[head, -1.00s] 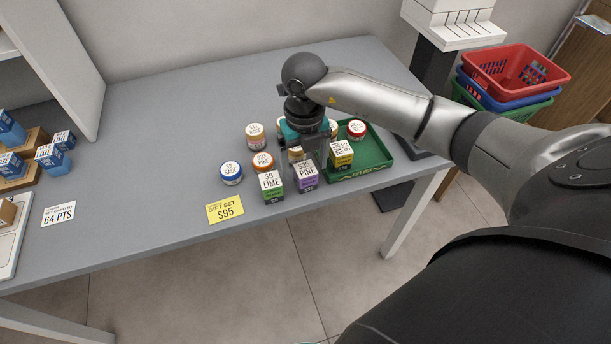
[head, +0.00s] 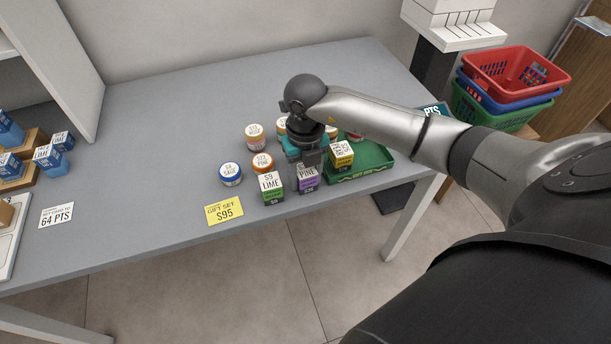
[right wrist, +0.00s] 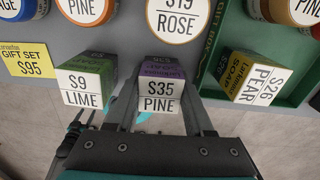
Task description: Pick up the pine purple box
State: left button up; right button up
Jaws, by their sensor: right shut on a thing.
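The pine purple box (head: 307,179) stands near the front edge of the counter, with a white top reading PINE. In the right wrist view the purple box (right wrist: 160,92) carries a label S35 PINE. My right gripper (head: 306,170) is lowered over it, with its fingers on either side, shut on the box (right wrist: 160,110). The gripper hides part of the box's top. The box appears to be still at counter level. My left gripper is not in view.
The green lime box (head: 271,188) stands close on the left. Several jars, including the sage jar (head: 230,173), stand around. A yellow gift set card (head: 224,211) lies left.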

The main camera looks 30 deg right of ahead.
grip_shut()
jog(key=shift+r, duration=0.1)
